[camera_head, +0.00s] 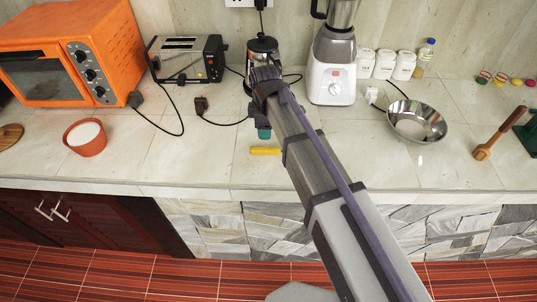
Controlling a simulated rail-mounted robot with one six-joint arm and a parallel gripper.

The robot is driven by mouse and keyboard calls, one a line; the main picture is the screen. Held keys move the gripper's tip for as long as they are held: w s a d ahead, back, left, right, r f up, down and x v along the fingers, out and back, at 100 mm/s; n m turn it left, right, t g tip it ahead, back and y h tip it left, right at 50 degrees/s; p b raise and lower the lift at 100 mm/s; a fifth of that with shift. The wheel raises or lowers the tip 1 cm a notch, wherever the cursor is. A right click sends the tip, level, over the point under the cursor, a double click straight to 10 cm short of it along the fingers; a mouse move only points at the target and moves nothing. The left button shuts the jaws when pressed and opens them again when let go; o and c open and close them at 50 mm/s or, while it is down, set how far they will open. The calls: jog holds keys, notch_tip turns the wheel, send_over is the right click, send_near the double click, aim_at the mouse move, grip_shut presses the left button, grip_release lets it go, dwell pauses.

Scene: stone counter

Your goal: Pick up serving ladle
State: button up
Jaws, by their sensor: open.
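My gripper (262,120) is at the far end of my arm, over the counter left of the blender. The wrist and arm largely block the view of its fingers, and I see nothing held. No serving ladle can be made out clearly; it may be hidden by my arm. A small teal piece (264,134) shows just below the gripper, and a short yellow piece (265,151) lies on the counter nearer the front edge. I cannot tell what either belongs to, or whether the gripper touches them.
An orange oven (35,62), a toaster (188,60) and a red-orange bowl (86,138) stand left. A French press (262,48) and a blender (333,80) are behind. A steel bowl (417,122) and wooden-handled tool (500,133) lie right. Cords cross the counter.

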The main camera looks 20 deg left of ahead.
aim_at(268, 148)
jog(key=f+b, duration=1.1)
jog(key=shift+w+d+f, duration=0.15)
jog(key=shift+w+d, duration=0.1)
jog(key=shift+w, duration=0.05)
jog(key=shift+r, duration=0.25)
jog(key=shift+c, duration=0.3)
grip_shut()
notch_tip(268, 148, up, 10)
jog(key=p, duration=1)
